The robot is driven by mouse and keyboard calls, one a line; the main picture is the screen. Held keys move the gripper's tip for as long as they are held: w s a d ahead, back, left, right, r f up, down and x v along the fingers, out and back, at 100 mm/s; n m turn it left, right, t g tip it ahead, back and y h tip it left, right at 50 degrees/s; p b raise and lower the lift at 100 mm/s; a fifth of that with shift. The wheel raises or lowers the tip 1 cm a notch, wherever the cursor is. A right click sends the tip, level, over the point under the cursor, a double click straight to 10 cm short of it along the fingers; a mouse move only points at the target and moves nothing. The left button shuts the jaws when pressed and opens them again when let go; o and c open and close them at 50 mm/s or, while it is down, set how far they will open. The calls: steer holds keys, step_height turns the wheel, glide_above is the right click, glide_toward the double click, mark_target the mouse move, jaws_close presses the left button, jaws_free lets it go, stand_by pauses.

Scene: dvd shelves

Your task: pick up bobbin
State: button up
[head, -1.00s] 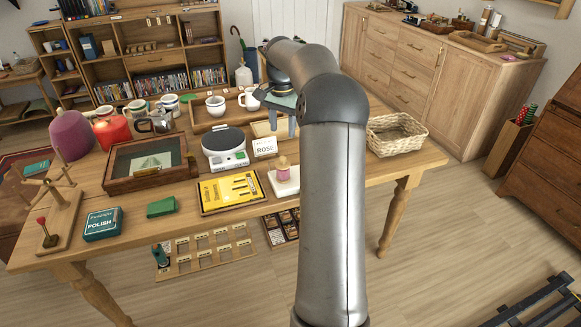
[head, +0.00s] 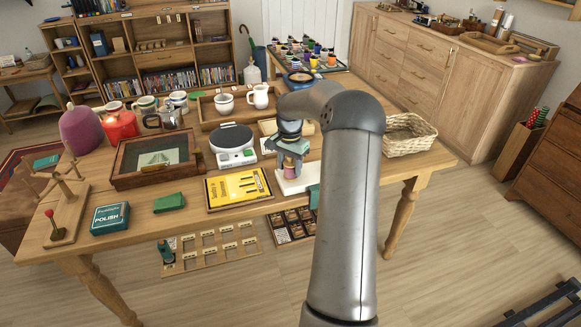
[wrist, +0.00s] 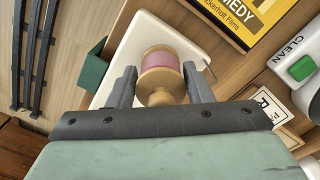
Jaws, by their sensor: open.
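The bobbin (wrist: 160,62) has pink thread and pale wooden ends. It stands on a white slab (head: 291,186) near the table's front edge. In the head view the bobbin (head: 290,165) is partly covered by my gripper (head: 291,157), which has come down over it. In the wrist view my gripper (wrist: 158,76) is open, with one dark finger on each side of the bobbin. The bobbin lies between the fingers. Small gaps seem to show at its sides, but I cannot tell whether either finger touches it.
A yellow film box (head: 238,188) lies left of the slab. A white scale (head: 233,146) stands behind that box. A dark green object (head: 313,196) is at the slab's right. A wicker basket (head: 408,136) sits at the table's right end, with bare wood before it.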

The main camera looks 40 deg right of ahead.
steer(key=shift+f, duration=0.65)
steer(key=c, duration=0.6)
steer(key=shift+c, duration=0.2)
